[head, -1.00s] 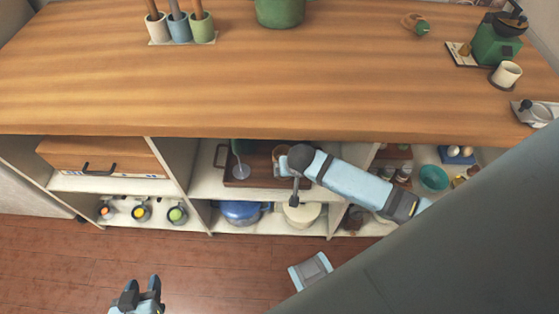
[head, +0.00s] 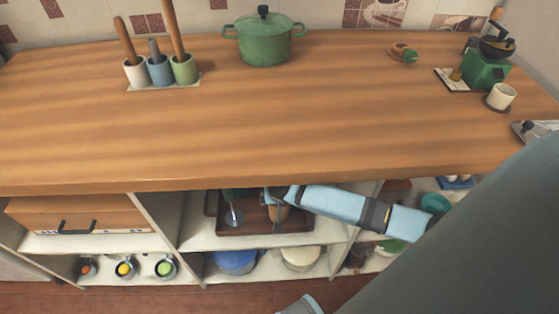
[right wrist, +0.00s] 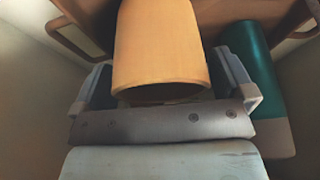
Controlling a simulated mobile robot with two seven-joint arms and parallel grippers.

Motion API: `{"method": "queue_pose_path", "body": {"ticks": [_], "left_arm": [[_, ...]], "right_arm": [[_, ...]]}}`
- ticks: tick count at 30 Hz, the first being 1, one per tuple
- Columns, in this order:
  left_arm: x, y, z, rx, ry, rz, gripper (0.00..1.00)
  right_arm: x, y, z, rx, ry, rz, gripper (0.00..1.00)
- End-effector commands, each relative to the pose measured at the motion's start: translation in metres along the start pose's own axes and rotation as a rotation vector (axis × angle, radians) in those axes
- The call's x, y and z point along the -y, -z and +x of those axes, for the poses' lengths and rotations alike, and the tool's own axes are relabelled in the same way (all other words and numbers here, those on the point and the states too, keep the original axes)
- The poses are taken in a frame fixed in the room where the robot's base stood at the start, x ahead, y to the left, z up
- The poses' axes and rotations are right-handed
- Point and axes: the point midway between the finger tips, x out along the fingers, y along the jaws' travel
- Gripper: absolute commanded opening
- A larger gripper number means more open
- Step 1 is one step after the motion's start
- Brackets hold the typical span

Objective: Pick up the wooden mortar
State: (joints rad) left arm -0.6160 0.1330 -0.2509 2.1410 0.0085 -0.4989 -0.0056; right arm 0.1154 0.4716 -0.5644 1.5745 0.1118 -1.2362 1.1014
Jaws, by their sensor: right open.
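The wooden mortar (right wrist: 160,45), a plain light-wood cup shape, stands between the two fingers of my right gripper (right wrist: 164,65) in the right wrist view. The fingers are open, one on each side of it, and I cannot tell whether either touches it. In the head view my right gripper (head: 277,208) reaches into the middle shelf bay below the counter, over a brown tray (head: 240,228). The mortar (head: 283,211) is partly hidden there by the gripper.
A green object with a pale end (right wrist: 252,65) lies close beside the right finger in the wrist view. The counter edge (head: 250,182) overhangs the shelf. A blue pot (head: 235,262) and a cream pot (head: 301,258) stand on the shelf below.

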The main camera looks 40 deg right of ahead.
Motion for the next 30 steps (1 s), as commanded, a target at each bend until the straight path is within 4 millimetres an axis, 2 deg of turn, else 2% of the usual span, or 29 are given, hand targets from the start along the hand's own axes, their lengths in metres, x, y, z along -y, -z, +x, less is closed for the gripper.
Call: {"method": "queue_pose_path", "body": {"ticks": [3,9,11,18,26,30], "left_arm": [[-0.0006,0.0015,0.0003,-0.006,-0.003,-0.002,0.43],[-0.0010,0.0065,-0.0013,-0.015,-0.004,-0.003,0.43],[-0.0010,0.0070,-0.0014,-0.017,-0.004,-0.002,0.43],[-0.0011,0.0061,-0.0009,-0.016,-0.004,-0.002,0.43],[-0.0010,0.0024,0.0003,-0.008,-0.004,-0.002,0.43],[-0.0009,0.0044,-0.0010,-0.007,-0.003,-0.001,0.43]], "right_arm": [[0.0002,0.0005,0.0079,-0.001,0.000,0.000,1.00],[0.0002,0.0005,0.0078,-0.001,0.001,0.000,1.00],[0.0002,0.0004,0.0078,-0.001,0.001,0.000,0.89],[0.0002,0.0002,0.0078,-0.001,0.001,0.000,0.35],[0.0005,0.0009,0.0064,-0.001,0.001,0.000,0.34],[0.0007,0.0036,-0.0005,-0.001,0.002,0.000,0.34]]}}
